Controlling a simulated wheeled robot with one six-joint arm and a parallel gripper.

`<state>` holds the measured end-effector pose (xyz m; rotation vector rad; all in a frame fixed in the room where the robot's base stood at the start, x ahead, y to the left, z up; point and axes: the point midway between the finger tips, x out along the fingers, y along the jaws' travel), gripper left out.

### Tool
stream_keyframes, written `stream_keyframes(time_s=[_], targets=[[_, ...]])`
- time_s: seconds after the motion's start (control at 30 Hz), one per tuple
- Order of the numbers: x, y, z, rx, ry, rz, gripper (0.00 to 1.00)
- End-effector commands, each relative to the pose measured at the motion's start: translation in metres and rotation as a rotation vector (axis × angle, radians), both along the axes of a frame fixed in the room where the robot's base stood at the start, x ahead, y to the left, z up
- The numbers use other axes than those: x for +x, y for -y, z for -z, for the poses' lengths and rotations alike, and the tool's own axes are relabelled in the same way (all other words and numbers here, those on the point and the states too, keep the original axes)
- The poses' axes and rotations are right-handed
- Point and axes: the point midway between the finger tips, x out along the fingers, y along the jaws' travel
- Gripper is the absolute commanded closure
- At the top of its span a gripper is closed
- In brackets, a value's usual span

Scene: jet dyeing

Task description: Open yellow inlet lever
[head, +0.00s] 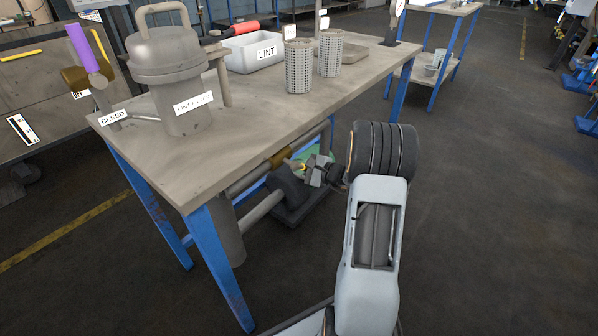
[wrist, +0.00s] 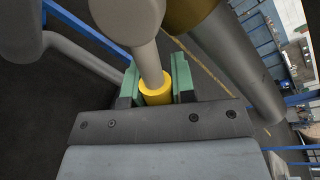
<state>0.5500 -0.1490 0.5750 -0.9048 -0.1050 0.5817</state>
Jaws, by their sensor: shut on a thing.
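The yellow inlet lever (wrist: 155,91) shows in the wrist view as a yellow sleeve at the end of a pale grey bar. My gripper (wrist: 156,82) is shut on this yellow part, with a green finger pad on each side of it. In the head view my gripper (head: 315,170) is low beside the bench, just under the tabletop edge. Only a small yellow bit of the lever (head: 302,167) shows there. A brass valve body (head: 281,158) is close by; it also shows at the top of the wrist view (wrist: 188,12).
Grey pipes (head: 262,210) and a dark housing run below the bench (head: 150,165), which has blue legs. On top are a labelled filter pot (head: 175,85), a purple-handled valve (head: 82,45), a white LINT tray (head: 255,50) and two mesh baskets (head: 298,65).

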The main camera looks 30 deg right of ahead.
Motion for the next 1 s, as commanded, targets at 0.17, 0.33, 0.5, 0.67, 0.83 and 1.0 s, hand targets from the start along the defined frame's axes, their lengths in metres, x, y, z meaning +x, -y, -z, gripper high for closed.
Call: stream_keyframes(time_s=[0.17,0.33,0.5,0.67,0.83,1.0], targets=[[0.0002,0.0010,-0.0006,-0.024,0.010,-0.001,1.00],[0.0003,0.0011,-0.0012,-0.029,0.012,-0.001,1.00],[0.0003,0.0011,-0.0012,-0.028,0.012,-0.001,1.00],[0.0003,0.0011,-0.0014,-0.027,0.012,-0.001,0.68],[0.0004,0.0010,-0.0014,-0.027,0.012,-0.001,0.52],[0.0005,0.0010,-0.0014,-0.026,0.012,0.000,0.50]])
